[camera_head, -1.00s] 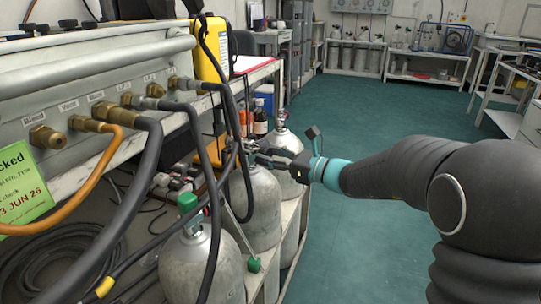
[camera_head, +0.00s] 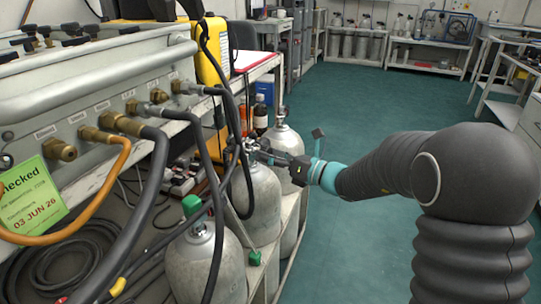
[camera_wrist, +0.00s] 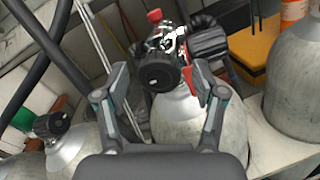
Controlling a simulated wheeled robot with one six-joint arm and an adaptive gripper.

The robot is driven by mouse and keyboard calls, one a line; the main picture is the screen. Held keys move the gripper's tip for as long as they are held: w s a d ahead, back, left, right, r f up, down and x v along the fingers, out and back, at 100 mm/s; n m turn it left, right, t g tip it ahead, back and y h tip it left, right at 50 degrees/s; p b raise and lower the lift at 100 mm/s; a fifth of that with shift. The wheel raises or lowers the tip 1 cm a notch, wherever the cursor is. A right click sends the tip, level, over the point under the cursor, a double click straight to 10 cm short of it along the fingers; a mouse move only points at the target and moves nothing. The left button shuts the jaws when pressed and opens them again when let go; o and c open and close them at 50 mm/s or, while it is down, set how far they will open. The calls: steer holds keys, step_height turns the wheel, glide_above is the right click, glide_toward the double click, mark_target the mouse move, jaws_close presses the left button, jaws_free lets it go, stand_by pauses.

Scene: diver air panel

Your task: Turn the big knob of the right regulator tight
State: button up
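The regulator (camera_head: 250,147) sits on top of a grey cylinder (camera_head: 262,205), with hoses beside it; my gripper partly hides it in the head view. In the wrist view its big round black knob (camera_wrist: 160,72) faces me, with a red part and a ribbed black part behind it. My gripper (camera_wrist: 162,82) is open, one finger on each side of the knob, with a gap visible at the left finger. I cannot tell whether the right finger touches. In the head view my gripper (camera_head: 275,158) reaches in from the right.
A green-capped cylinder (camera_head: 205,262) stands in front, and another cylinder (camera_head: 282,140) behind. Black hoses (camera_head: 150,180) hang from the panel (camera_head: 90,95) at left. A yellow case (camera_head: 212,55) and bottles (camera_head: 260,117) are behind. The green floor at right is clear.

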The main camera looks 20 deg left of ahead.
steer(key=v, duration=1.2)
steer(key=shift+s, duration=0.1)
stand_by(1.2)
